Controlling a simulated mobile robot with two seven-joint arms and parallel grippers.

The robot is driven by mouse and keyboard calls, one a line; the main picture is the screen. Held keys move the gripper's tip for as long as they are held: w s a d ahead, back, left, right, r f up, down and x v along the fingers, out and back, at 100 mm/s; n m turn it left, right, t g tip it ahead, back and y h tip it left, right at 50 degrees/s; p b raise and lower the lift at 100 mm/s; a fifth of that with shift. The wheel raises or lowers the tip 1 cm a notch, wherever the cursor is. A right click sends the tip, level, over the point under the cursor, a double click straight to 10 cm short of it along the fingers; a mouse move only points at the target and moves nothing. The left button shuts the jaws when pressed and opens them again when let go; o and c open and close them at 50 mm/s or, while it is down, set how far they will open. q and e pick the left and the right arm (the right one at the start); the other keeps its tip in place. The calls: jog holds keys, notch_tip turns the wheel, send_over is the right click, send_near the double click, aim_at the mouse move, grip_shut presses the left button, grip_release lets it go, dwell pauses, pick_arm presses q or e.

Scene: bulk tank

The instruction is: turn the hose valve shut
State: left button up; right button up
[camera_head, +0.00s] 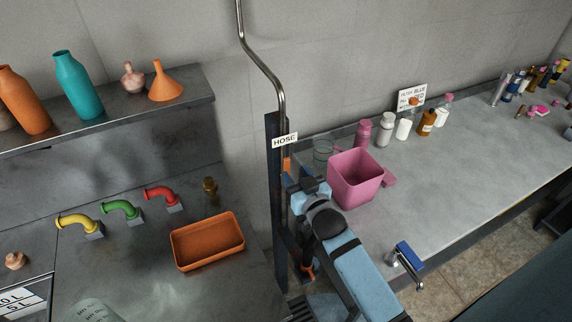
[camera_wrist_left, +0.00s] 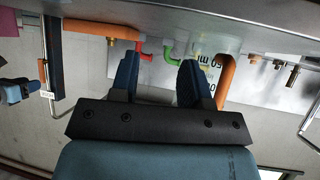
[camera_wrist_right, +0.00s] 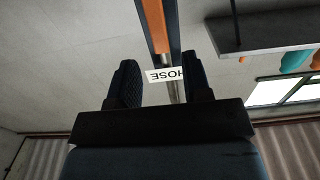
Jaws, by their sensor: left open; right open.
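The white HOSE sign (camera_head: 285,141) is on the upright metal pipe (camera_head: 262,67), beside a dark post (camera_head: 275,200). An orange part (camera_head: 286,165) shows just below the sign, partly behind my right gripper; I cannot tell whether it is the valve's handle. My right gripper (camera_head: 303,184) is open in front of the post. In the right wrist view the sign (camera_wrist_right: 165,75) and an orange strip (camera_wrist_right: 157,25) show between and beyond the open fingers; contact does not show. My left gripper (camera_wrist_left: 160,80) is open and empty, with the sign (camera_wrist_left: 47,95) off to its left.
A pink bin (camera_head: 356,180) stands on the right counter close to my right gripper, with several bottles behind. An orange tray (camera_head: 207,241) and red, green and yellow bent spouts (camera_head: 121,209) are on the left bench. A shelf (camera_head: 110,118) holds bottles and a funnel.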

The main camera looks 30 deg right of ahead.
aim_at(288, 163)
jog(key=w+b, duration=0.1)
jog(key=w, duration=0.3)
jog(key=shift+w+d, duration=0.1)
jog(key=shift+w, duration=0.85)
pick_arm(q)
jog(key=shift+w+f, duration=0.2)
jog(key=shift+f, duration=0.75)
pick_arm(e)
grip_shut()
